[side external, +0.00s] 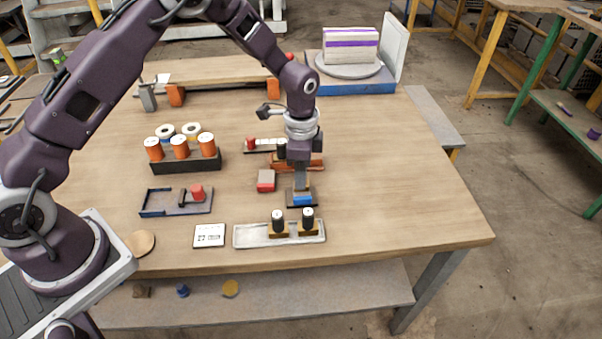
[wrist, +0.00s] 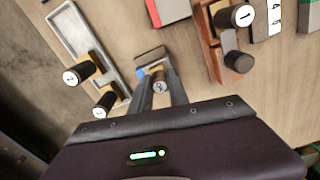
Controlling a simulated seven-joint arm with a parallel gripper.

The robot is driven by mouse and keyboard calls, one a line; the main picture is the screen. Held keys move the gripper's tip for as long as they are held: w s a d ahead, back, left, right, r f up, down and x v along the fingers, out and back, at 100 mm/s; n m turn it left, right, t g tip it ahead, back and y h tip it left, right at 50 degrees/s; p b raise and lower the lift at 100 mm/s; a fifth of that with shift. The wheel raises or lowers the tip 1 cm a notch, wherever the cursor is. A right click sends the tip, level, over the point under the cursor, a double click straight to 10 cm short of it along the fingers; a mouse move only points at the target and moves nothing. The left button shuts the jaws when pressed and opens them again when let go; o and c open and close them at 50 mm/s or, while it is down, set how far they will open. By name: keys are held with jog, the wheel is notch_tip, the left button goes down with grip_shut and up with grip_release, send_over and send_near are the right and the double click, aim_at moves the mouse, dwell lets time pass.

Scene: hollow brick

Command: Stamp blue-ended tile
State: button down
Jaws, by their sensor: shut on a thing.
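My gripper (side external: 301,184) is shut on a stamp and points straight down over the blue-ended tile (side external: 302,201). In the wrist view the held stamp (wrist: 159,86) shows its round numbered cap and brass-coloured base between the fingers. The tile (wrist: 150,54) lies under it, grey-brown with a blue end. I cannot tell whether the stamp touches the tile. Two more black-handled stamps (side external: 278,222) stand in a pale metal tray (side external: 240,236). In the wrist view they sit at the left (wrist: 82,73).
A red-ended block (side external: 266,180) lies left of my gripper. An orange-brown rack (side external: 315,163) with black-handled pieces stands behind it. A white printed card (side external: 209,235), a blue-edged tray (side external: 160,209) and a holder of orange spools (side external: 187,162) are to the left. The table's right side is clear.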

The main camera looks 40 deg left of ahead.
dwell(0.3)
jog(key=shift+r, duration=3.5)
